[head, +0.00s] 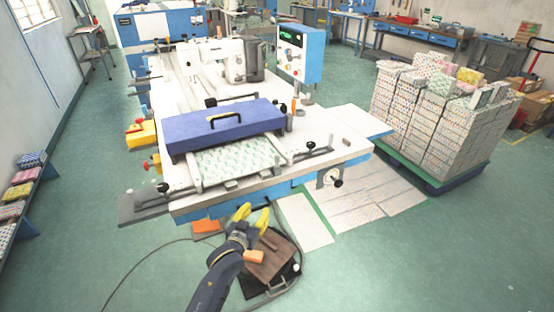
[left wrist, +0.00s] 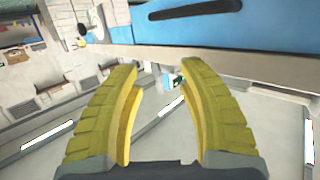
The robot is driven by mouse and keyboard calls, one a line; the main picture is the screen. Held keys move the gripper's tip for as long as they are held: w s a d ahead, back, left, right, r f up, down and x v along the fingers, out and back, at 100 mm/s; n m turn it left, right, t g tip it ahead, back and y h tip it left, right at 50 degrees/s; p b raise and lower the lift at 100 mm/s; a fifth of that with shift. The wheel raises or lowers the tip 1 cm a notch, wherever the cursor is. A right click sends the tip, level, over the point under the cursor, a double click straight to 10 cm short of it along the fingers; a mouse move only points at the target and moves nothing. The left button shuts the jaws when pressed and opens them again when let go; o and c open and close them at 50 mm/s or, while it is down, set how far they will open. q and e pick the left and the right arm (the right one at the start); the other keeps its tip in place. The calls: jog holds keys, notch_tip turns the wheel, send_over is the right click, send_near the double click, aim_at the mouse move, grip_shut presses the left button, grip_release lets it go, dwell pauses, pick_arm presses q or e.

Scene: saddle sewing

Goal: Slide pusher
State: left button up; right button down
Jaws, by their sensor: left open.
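A sewing machine table (head: 345,120) carries a flat blue cover plate (head: 222,127) with a black handle (head: 226,117). Pale green patterned fabric (head: 238,160) shows at its front edge. A rail with dark knobs (head: 310,152) runs along the front; I cannot tell for certain which part is the pusher. My left gripper (head: 253,213) has yellow fingers and is open and empty, in front of and below the table's front edge, apart from the plate. In the left wrist view its open fingers (left wrist: 160,75) show with nothing between them. My right gripper is not in view.
A blue panel with a dark slot (left wrist: 205,10) crosses the top of the left wrist view. A white sewing head (head: 222,60) and blue control box (head: 300,52) stand behind the plate. Stacked patterned packs (head: 430,115) stand on a pallet at right. Open floor (head: 100,255) lies at left.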

pick_arm(q)
jog(key=t+h, duration=0.1)
jog(key=t, duration=0.1)
send_near(276, 158)
jog(key=v, duration=0.6)
jog(key=x, duration=1.7)
jog(key=shift+r, duration=0.15)
jog(key=shift+c, duration=0.4)
grip_shut()
